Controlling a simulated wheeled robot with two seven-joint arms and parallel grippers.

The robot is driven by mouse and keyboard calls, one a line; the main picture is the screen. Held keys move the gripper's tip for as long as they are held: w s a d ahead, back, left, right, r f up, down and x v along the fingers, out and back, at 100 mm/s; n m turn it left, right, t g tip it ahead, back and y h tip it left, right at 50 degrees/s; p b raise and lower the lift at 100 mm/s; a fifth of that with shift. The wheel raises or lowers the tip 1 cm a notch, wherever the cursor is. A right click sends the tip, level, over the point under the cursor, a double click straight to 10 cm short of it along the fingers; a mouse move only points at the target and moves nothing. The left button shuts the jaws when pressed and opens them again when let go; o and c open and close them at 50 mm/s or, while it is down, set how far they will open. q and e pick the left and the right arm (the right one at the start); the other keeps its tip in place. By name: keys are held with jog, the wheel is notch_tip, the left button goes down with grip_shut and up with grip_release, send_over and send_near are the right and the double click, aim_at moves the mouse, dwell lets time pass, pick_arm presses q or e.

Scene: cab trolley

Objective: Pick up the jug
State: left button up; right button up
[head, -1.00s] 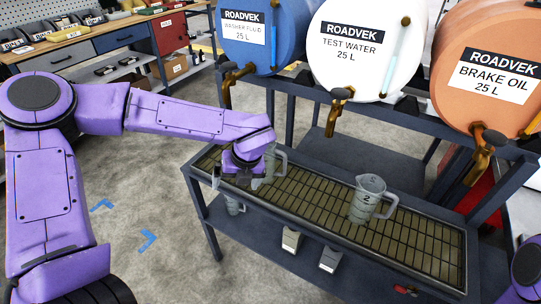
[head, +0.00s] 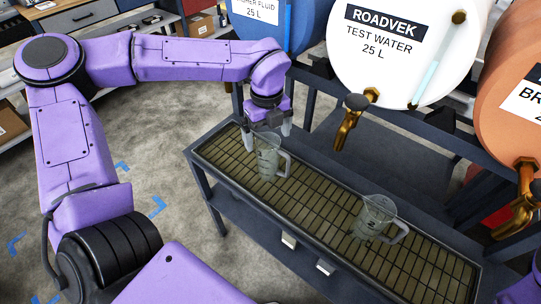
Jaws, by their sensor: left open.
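A clear grey measuring jug (head: 268,160) stands upright on the left part of the grated drip tray (head: 312,196), its handle to the right. A second, similar jug (head: 374,217) stands upright further right on the tray, also with its handle to the right. My left gripper (head: 268,134) points down at the top of the left jug. Its fingers are open, one on each side of the jug's rim in the picture. I cannot tell whether they touch it. The jug's far rim is partly hidden by the gripper. My right gripper is not in view.
A white test water drum (head: 392,75) with a brass tap (head: 350,125) overhangs behind the tray. A blue drum (head: 262,28) is at its left, an orange drum (head: 515,95) at its right. Open grate lies between the jugs. A lower shelf (head: 240,217) runs beneath.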

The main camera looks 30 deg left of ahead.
aim_at(269, 149)
pick_arm(q)
jog(key=f, duration=0.1)
jog(key=f+p, duration=0.1)
jog(key=f, duration=0.3)
jog(key=shift+w+d+f+p, duration=0.15)
jog(key=shift+w+d+p, duration=0.1)
jog(key=shift+p, duration=0.05)
jog(key=shift+a+f, duration=0.1)
jog(key=shift+f, duration=0.2)
jog(key=c, duration=1.4)
notch_tip(269, 149, up, 3)
jog(key=shift+r, duration=0.1)
jog(key=s+d+r+b, duration=0.1)
jog(key=s+d+r, duration=0.1)
jog(key=d+r, duration=0.1)
jog(key=s+d+r+b, duration=0.2)
jog(key=s+d+r, duration=0.1)
jog(key=d, duration=0.2)
jog(key=s+d+r+b, duration=0.2)
jog(key=d+r, duration=0.1)
jog(key=d, duration=0.1)
jog(key=shift+s+r, duration=0.35)
jog(key=shift+r, duration=0.05)
